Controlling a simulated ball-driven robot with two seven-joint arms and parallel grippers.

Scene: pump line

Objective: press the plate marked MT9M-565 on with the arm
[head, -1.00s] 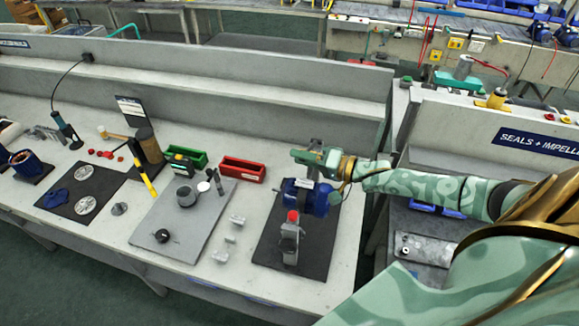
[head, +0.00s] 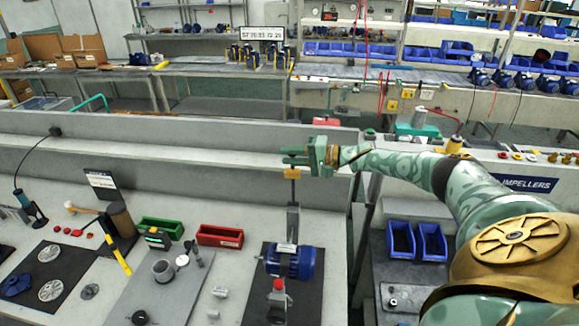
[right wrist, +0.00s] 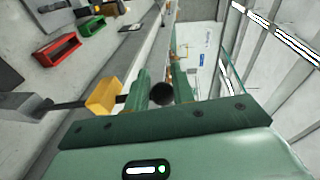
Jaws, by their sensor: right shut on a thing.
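The blue motor (head: 292,264) stands on the dark mat, with a small pale plate (head: 287,248) at its top. The plate's marking is too small to read. A grey upright arm (head: 292,222) rises behind the motor, below a yellow block (head: 291,173). My right gripper (head: 296,157) is high above the motor, just over the yellow block. In the right wrist view its fingers (right wrist: 162,90) are shut on a dark round grip (right wrist: 162,95). The yellow block (right wrist: 103,96) on a grey bar (right wrist: 68,104) is beside the fingers. My left gripper is out of view.
A red bin (head: 219,236) and a green bin (head: 160,228) stand left of the motor. A grey plate with small parts (head: 125,300) lies further left. A low wall (head: 200,162) runs behind the bench. Blue bins (head: 417,240) stand on the right.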

